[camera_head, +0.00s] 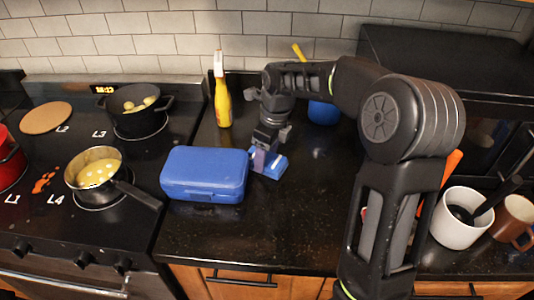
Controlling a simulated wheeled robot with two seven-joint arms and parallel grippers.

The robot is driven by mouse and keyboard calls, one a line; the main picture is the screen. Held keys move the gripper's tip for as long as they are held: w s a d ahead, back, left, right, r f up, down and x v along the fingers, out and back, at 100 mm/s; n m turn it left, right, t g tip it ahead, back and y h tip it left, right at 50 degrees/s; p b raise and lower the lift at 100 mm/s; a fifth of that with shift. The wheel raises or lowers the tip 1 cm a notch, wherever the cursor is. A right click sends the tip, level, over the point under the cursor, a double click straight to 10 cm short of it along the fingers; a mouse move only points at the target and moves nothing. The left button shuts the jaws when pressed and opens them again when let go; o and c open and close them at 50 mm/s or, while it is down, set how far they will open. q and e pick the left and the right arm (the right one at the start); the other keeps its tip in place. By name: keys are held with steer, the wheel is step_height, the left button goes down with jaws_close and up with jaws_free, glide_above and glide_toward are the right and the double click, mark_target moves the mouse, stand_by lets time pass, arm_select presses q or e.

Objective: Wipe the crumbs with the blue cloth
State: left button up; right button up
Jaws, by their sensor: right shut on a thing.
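My right gripper (263,158) points down at the counter, just right of the blue lunch box. It is shut on a small blue cloth (276,167), which lies at the counter surface under the fingers. The blue cloth looks folded or block-like; part of it is hidden by the fingers. Crumbs cannot be made out clearly on the dark speckled counter (230,245). My left gripper is not in view.
A closed blue lunch box (204,175) stands close left of the cloth. A yellow bottle (222,100) stands behind. A pan (95,172) and a black pot (138,112) sit on the stove at left. A white mug (453,222) and brown mug (514,222) stand right.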

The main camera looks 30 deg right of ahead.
mark_target(280, 159)
steer(key=shift+s+d, duration=1.25)
steer(key=shift+d, duration=0.3)
steer(key=shift+r, duration=0.1)
step_height(280, 159, up, 6)
steer(key=p, duration=0.5)
steer(key=shift+p, duration=0.35)
steer(key=shift+r, duration=0.1)
step_height(280, 159, up, 3)
steer(key=p, duration=0.3)
